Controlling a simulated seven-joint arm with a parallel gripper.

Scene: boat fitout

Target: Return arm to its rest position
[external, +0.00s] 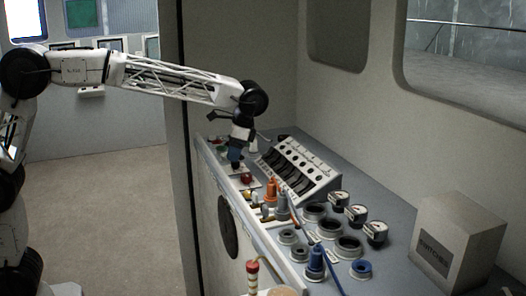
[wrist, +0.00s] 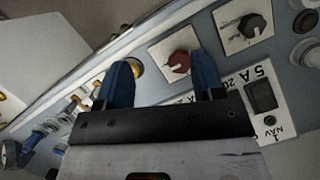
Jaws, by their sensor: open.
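My gripper (external: 236,154) hangs from my outstretched arm over the far left part of the console, above its front strip of knobs. In the wrist view my gripper (wrist: 162,85) shows two blue fingers spread apart with nothing between them. A red knob (wrist: 179,61) on a white plate lies below and between the fingers. A dark knob (wrist: 252,26) on another white plate is up and to the right. Whether the fingertips touch the panel cannot be told.
A sloped switch panel (external: 300,168) stands right of my gripper. Orange plugs (external: 271,190), a blue plug (external: 316,262), round sockets (external: 348,246) and gauges (external: 375,232) fill the nearer console. A grey box (external: 459,240) stands at the right. The floor (external: 110,190) at left is clear.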

